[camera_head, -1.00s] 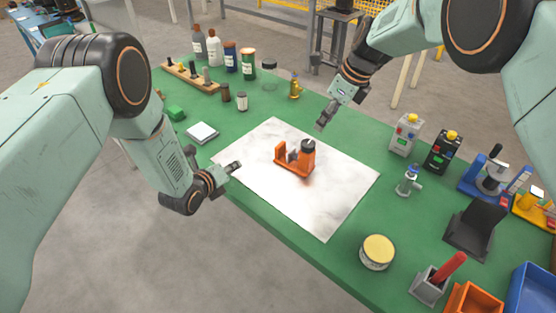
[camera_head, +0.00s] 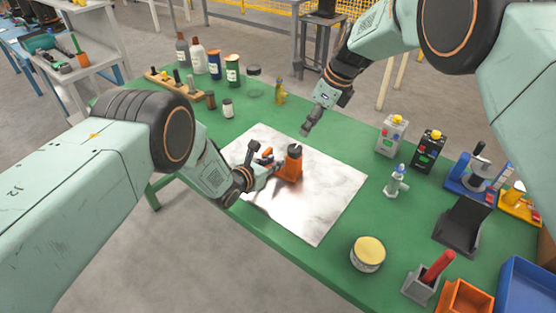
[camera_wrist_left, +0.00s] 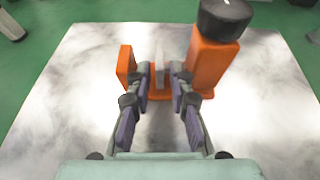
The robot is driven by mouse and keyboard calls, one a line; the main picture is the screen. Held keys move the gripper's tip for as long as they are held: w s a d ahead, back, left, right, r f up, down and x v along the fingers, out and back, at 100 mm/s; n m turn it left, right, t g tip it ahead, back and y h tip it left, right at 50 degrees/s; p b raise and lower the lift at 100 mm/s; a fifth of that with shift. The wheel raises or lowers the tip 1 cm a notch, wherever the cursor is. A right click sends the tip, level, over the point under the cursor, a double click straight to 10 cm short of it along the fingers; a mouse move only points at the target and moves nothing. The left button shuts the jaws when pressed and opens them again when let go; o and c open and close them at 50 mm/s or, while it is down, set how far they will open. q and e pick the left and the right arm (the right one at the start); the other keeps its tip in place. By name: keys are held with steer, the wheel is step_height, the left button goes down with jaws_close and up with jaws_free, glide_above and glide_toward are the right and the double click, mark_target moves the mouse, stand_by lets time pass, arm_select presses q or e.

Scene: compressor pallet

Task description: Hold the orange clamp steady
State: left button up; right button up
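The orange clamp (camera_head: 292,166) stands on the white mat (camera_head: 318,212), with a tall right post, a black knob on top and a lower left post. It also shows in the left wrist view (camera_wrist_left: 209,65). My left gripper (camera_head: 266,168) reaches in from the left at the clamp. In the left wrist view its fingers (camera_wrist_left: 162,82) are apart, between the two orange posts, on either side of a grey upright part. I cannot tell whether they touch it. My right gripper (camera_head: 307,127) hangs above and behind the clamp, apart from it; its finger gap is unclear.
Bottles (camera_head: 198,58) and a wooden peg rack (camera_head: 172,83) stand at the back left. The mat's front is clear.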

arm_select(q)
steer(key=shift+x, duration=2.15)
jaws_close()
steer(key=shift+w, duration=0.1)
